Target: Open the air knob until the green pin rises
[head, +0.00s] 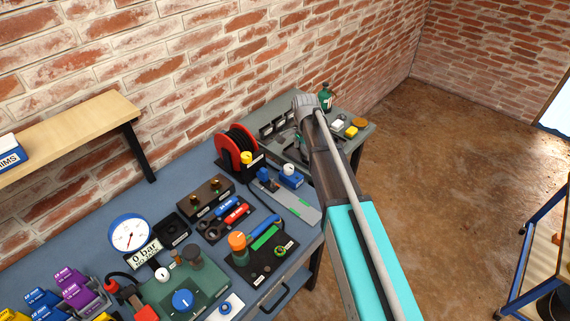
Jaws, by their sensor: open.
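Which knob is the air knob I cannot tell for sure. A large blue knob (183,300) sits on a green unit (205,284) at the bottom left, near a round white gauge (130,235) with a "0 bar" label (143,255). A smaller blue-and-white knob unit (290,176) stands farther back, right of the hose reel. I cannot make out a green pin. My gripper (298,140) is at the far end of my arm, over the back right of the bench, partly hidden by my wrist. It is open, small in view and away from the blue knob.
A red hose reel (227,141) stands at the bench's back. Tool trays and a black panel with an orange-topped knob (238,241) fill the middle. A wooden shelf (70,125) is on the brick wall. A blue-framed cart (540,255) stands right; open floor lies between.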

